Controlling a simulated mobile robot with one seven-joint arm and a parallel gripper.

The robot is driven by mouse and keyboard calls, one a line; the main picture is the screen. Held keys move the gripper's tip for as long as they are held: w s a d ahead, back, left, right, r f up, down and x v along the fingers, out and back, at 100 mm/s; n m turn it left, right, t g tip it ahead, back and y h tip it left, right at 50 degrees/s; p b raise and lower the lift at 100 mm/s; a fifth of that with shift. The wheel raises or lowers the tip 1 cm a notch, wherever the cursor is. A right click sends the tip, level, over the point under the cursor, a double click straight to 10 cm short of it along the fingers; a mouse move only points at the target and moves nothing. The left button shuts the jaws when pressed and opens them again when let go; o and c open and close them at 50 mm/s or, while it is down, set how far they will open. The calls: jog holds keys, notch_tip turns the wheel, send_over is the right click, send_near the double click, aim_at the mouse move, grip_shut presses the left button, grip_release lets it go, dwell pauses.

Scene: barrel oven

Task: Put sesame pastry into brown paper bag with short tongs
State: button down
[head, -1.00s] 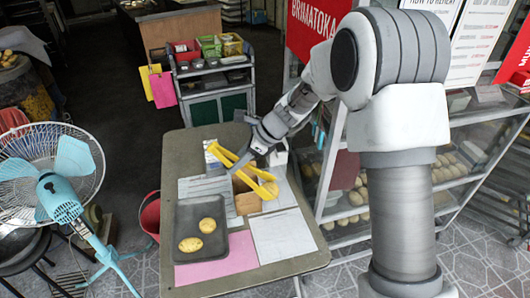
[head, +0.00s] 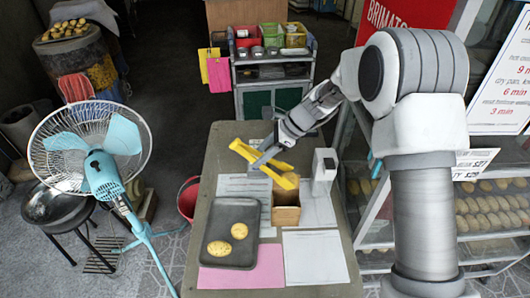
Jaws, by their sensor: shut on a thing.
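My gripper (head: 264,158) is shut on the yellow short tongs (head: 240,149), above the far part of the table. The tongs' tips reach down to the right, over the open top of the brown paper bag (head: 286,217), which stands upright. A rounded golden pastry (head: 282,169) shows at the tongs' arms and appears to be held between them, though they partly hide it. Two seeded pastries, one on the left (head: 218,248) and one on the right (head: 239,231), lie on the dark tray (head: 230,213).
The grey table (head: 215,178) also holds white sheets (head: 315,258), a pink sheet (head: 262,270) and a white box-like device (head: 324,166) right of the bag. A blue fan (head: 100,165) and red bucket (head: 188,196) stand left; a glass pastry case (head: 480,215) stands right.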

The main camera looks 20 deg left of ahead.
dwell(0.5)
notch_tip(320, 180, down, 9)
jog(key=b, duration=0.7)
jog(key=c, duration=0.9)
grip_release()
jog(key=shift+r, duration=0.1)
notch_tip(320, 180, up, 10)
jog(key=p, duration=0.8)
